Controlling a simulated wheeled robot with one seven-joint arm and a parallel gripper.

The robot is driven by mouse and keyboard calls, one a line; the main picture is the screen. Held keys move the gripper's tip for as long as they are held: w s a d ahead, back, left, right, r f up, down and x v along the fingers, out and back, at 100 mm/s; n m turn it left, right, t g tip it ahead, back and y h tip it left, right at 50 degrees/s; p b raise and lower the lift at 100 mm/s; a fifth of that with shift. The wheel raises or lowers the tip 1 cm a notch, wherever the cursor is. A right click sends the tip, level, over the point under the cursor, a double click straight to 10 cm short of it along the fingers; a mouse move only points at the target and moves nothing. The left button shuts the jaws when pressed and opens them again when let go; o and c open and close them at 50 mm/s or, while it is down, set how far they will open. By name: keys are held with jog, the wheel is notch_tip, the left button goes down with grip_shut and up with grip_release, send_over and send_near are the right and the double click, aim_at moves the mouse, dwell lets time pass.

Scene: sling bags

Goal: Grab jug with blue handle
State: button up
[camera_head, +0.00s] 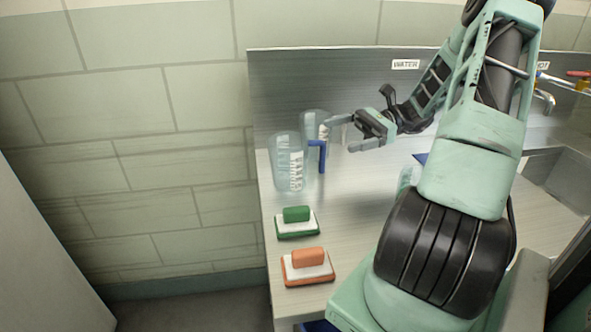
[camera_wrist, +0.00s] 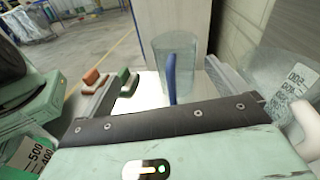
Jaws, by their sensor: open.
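The clear jug with the blue handle (camera_head: 287,163) stands upright near the left end of the metal counter, its blue handle (camera_head: 316,156) toward my gripper. My gripper (camera_head: 346,134) is open and empty, just right of the handle and a little behind it in the head view. In the wrist view the jug (camera_wrist: 187,62) stands ahead, and its blue handle (camera_wrist: 171,78) shows between the two spread fingers. I cannot tell whether the handle is within their reach.
Another clear jug (camera_head: 311,121) stands close behind; it shows at right in the wrist view (camera_wrist: 268,75). A clear item (camera_head: 405,178) is partly hidden by my arm. A green brush (camera_head: 297,221) and an orange brush (camera_head: 307,265) lie in front. Taps (camera_head: 545,97) and a sink are at right.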

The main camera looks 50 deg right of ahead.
aim_at(308, 144)
jog(key=s+d+f+m+t, duration=0.2)
jog(key=s+d+m+t, duration=0.15)
jog(key=d, duration=0.25)
jog(key=shift+n+g+h, duration=0.25)
jog(key=shift+h, duration=0.15)
jog(key=p+x, duration=0.1)
jog(key=x, duration=1.6)
jog(key=shift+s+a+f, duration=0.1)
jog(key=shift+s+a, duration=0.05)
jog(key=shift+s, duration=0.1)
jog(key=shift+c, duration=0.2)
jog(key=c, duration=1.3)
